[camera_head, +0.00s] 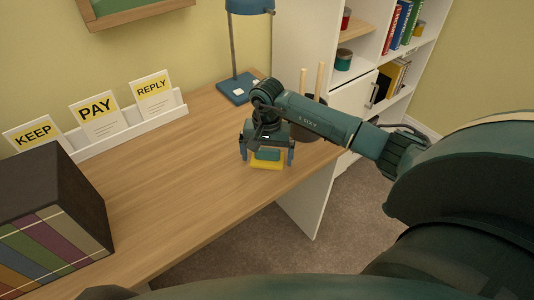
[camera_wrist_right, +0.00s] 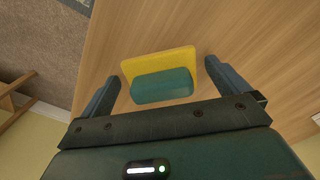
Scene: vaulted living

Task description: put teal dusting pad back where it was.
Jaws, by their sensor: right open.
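The teal dusting pad (camera_wrist_right: 162,86) lies over a yellow flat piece (camera_wrist_right: 160,60) on the wooden desk; in the head view the pad (camera_head: 267,155) and the yellow piece (camera_head: 266,165) show just below my right gripper. My right gripper (camera_head: 267,158) is open, with one finger on each side of the pad. In the wrist view the fingers (camera_wrist_right: 162,80) stand apart from the pad with gaps on both sides. I cannot tell whether the pad rests directly on the yellow piece. My left gripper is not in view.
A blue lamp (camera_head: 238,88) stands at the desk's back. A dark cup with sticks (camera_head: 306,130) is just right of the gripper. A white card holder (camera_head: 130,130) and a dark box of books (camera_head: 50,215) are at left. The desk (camera_head: 180,195) is clear in the middle.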

